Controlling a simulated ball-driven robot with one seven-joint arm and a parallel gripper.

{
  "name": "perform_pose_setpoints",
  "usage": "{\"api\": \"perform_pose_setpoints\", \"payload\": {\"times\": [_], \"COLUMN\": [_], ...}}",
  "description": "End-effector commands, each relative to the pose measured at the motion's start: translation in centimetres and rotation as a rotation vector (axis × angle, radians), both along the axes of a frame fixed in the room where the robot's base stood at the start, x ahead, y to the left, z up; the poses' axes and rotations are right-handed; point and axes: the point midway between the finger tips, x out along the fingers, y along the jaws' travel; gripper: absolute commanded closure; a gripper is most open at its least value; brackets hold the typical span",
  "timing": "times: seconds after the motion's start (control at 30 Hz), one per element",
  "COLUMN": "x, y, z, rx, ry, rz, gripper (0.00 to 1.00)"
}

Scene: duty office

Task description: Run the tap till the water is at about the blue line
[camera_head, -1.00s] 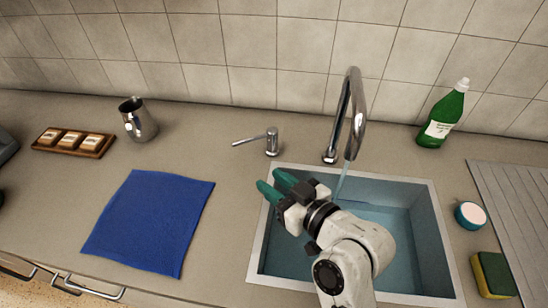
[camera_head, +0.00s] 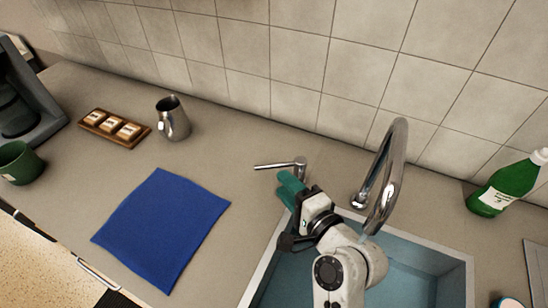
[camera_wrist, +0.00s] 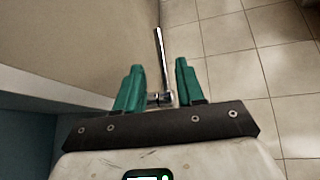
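The chrome tap spout (camera_head: 395,165) arches over the blue-grey sink (camera_head: 455,258). A short pale bit of water shows under its mouth; my arm hides most of what lies below. The tap's lever (camera_head: 275,166) stands on a separate post left of the spout and points left. My gripper (camera_head: 282,187) is just in front of that post, teal fingers apart. In the wrist view the open fingers (camera_wrist: 158,75) have the lever (camera_wrist: 159,48) showing in the gap between them, apparently beyond the tips. Much of the sink is hidden, and I cannot make out a blue line.
A blue cloth (camera_head: 160,228) lies left of the sink. Behind it are a metal jug (camera_head: 172,120) and a wooden tray (camera_head: 93,117) with small blocks. A green mug (camera_head: 18,163) stands far left. A green bottle (camera_head: 508,185) stands right of the spout. The counter near the cloth is clear.

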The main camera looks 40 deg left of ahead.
Motion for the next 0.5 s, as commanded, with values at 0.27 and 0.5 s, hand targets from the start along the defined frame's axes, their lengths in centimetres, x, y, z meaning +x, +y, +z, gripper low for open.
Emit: {"api": "perform_pose_setpoints", "payload": {"times": [0.27, 0.5], "x": [1.4, 2.7], "y": [4.4, 7.8], "z": [-0.5, -1.3], "rx": [-0.001, -0.001], "ry": [-0.003, -0.004], "rz": [0.003, 0.001], "gripper": [0.62, 0.62]}}
